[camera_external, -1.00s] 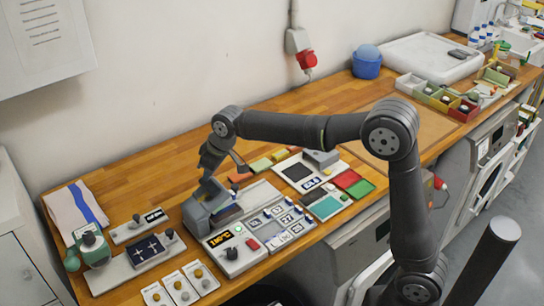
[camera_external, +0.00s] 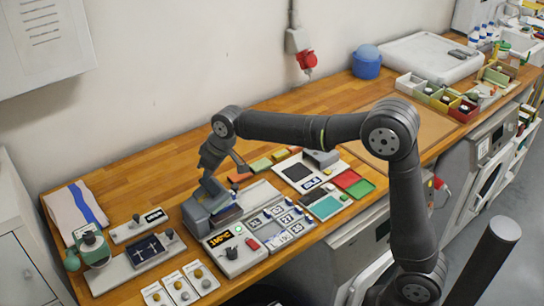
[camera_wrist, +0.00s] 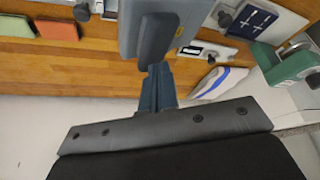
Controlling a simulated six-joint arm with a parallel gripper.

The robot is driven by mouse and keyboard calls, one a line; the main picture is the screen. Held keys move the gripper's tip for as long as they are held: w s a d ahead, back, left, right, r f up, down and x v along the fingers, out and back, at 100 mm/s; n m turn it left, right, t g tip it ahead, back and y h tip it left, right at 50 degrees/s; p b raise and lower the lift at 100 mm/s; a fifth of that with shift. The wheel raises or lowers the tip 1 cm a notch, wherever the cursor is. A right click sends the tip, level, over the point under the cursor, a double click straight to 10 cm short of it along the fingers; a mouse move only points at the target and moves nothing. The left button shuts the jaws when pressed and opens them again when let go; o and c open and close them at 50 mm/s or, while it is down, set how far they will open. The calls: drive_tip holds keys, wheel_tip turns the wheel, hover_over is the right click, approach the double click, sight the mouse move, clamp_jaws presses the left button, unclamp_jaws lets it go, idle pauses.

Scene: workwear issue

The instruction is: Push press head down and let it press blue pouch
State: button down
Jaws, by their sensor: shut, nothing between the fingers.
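The grey press head (camera_external: 205,200) stands at the front left part of the bench, above the press base. My gripper (camera_external: 209,174) is shut and empty, pointing down at the top of the press head. In the wrist view the shut fingers (camera_wrist: 157,72) reach the dark handle bar (camera_wrist: 157,38) on the grey head (camera_wrist: 127,30) and seem to touch it. A dark blue edge, likely the blue pouch (camera_external: 229,215), shows at the front under the head. Most of it is hidden by the head.
Bare wood lies behind the press.

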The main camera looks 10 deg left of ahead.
sight(216, 179)
drive_tip(key=shift+f, duration=0.15)
drive_tip(key=shift+f, duration=0.4)
drive_tip(key=shift+w, duration=0.1)
drive_tip(key=shift+w+d+f, duration=0.35)
drive_tip(key=shift+d+f, duration=0.1)
drive_tip(key=shift+f, duration=0.25)
drive_tip(key=shift+w+d+f, duration=0.1)
drive_tip(key=shift+f, duration=0.1)
idle(0.5)
drive_tip(key=shift+w+d+f, duration=0.2)
drive_tip(key=shift+f, duration=0.4)
drive_tip(key=shift+r, duration=0.1)
